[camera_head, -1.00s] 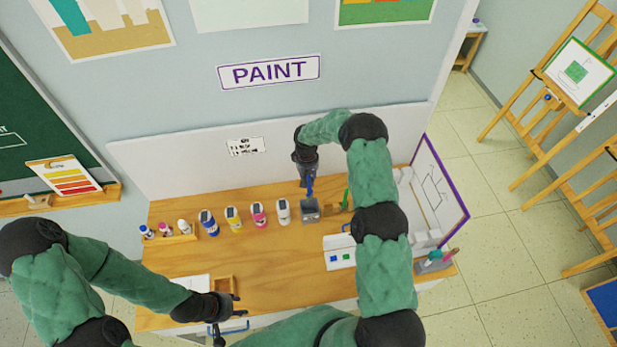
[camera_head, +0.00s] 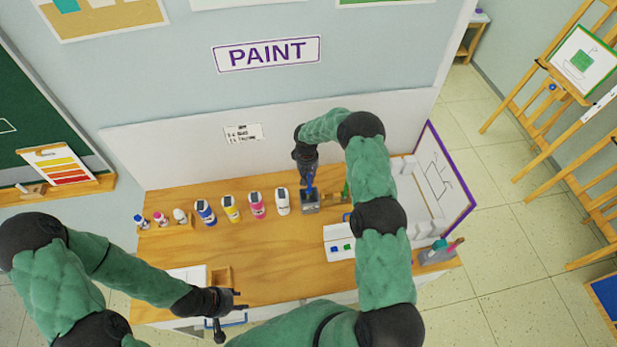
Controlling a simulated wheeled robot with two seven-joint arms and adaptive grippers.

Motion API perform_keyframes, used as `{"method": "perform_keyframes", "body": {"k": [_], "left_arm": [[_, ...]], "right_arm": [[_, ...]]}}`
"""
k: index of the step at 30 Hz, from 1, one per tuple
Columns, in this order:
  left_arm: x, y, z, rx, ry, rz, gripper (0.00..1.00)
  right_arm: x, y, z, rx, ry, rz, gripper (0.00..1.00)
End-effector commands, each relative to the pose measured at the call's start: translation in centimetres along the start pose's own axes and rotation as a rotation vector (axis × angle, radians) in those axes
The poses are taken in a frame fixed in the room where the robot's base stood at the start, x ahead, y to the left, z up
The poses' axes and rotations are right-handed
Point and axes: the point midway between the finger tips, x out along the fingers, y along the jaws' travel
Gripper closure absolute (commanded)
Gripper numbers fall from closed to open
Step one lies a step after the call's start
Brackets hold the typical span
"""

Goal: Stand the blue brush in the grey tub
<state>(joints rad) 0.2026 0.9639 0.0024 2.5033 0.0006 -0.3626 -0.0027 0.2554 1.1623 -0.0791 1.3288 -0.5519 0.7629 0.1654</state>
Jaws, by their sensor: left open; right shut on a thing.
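The blue brush (camera_head: 310,187) hangs roughly upright from my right gripper (camera_head: 308,173), which is shut on it. The grey tub (camera_head: 310,207) stands on the wooden table directly below. The brush's lower end overlaps the tub's opening in this view; I cannot tell how deep it is inside. My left gripper (camera_head: 238,300) is open and empty above the front left part of the table, near a small wooden box (camera_head: 220,277).
Several paint bottles (camera_head: 230,208) stand in a row left of the tub. A green brush (camera_head: 346,191) stands just right of it. A white card (camera_head: 338,243) with coloured squares lies in front. A cup of tools (camera_head: 438,252) is at the right corner. The table's middle is clear.

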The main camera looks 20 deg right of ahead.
Motion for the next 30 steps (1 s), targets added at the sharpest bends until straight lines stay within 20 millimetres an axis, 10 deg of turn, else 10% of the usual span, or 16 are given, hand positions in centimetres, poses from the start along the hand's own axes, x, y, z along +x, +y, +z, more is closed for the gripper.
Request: {"method": "perform_keyframes", "body": {"k": [27, 28, 30], "left_arm": [[3.5, -1.2, -0.1, 0.0, 0.0, 0.0, 0.6], [3.5, -1.2, -0.1, 0.0, 0.0, 0.0, 0.6], [3.5, -1.2, -0.1, 0.0, 0.0, 0.0, 0.6]], "right_arm": [[3.7, -0.1, -0.2, 0.0, 0.0, 0.001, 1.0], [3.7, -0.1, -0.2, 0.0, 0.0, 0.001, 0.75], [3.7, -0.1, -0.2, 0.0, 0.0, 0.001, 0.56]]}}
